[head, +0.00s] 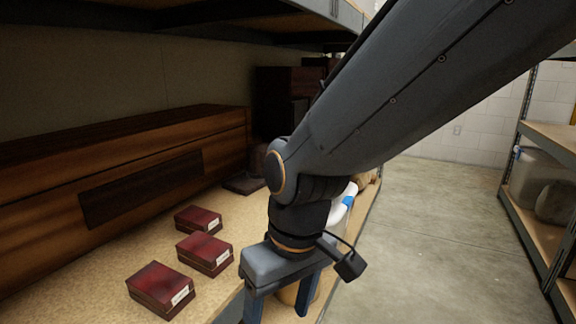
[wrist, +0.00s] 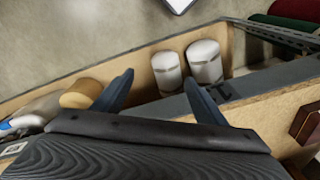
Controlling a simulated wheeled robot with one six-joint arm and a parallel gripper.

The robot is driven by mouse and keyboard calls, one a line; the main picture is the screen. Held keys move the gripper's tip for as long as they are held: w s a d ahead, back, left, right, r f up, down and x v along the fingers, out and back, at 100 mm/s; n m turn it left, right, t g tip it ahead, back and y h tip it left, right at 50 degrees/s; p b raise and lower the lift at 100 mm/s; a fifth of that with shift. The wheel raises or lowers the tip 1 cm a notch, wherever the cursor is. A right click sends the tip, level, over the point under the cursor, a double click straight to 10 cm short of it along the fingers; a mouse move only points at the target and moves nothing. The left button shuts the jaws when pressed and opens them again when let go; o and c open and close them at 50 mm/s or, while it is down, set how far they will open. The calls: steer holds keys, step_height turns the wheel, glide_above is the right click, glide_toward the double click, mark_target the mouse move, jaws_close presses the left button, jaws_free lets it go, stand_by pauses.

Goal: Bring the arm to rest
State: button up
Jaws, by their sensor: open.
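My arm stretches from the upper right of the head view down to its middle, bent at a joint. My gripper (head: 281,306) hangs below it, pointing down by the front edge of the shelf board (head: 60,285). Its two blue fingers are apart with nothing held between them. The fingers also show spread in the wrist view (wrist: 159,80). Two white cylinders (wrist: 166,72) (wrist: 204,62) stand beyond the fingers there, apart from them. A tan round object (wrist: 80,93) is beside the left finger; I cannot tell whether they touch.
Three dark red labelled boxes (head: 163,289) (head: 205,253) (head: 198,219) lie left of my gripper. A long wooden case (head: 120,170) stands behind them. An upper shelf (head: 225,12) hangs overhead. The aisle floor (head: 440,230) is clear; another rack (head: 545,135) stands right.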

steer(key=s+d+f+m+h, duration=0.1)
steer(key=s+d+f+m, duration=0.15)
steer(key=d, duration=0.25)
steer(key=d+r+m+p, duration=0.2)
steer(key=d+r+p, duration=0.6)
steer(key=r+p, duration=0.2)
steer(key=s+d+r+m+p, duration=0.1)
steer(key=d+r+p, duration=0.6)
steer(key=p, duration=0.8)
step_height(320, 180, up, 3)
steer(key=shift+d+f+m+g+h, duration=0.1)
steer(key=shift+d+m+g+h, duration=0.25)
steer(key=shift+m, duration=0.5)
steer(key=shift+c, duration=0.4)
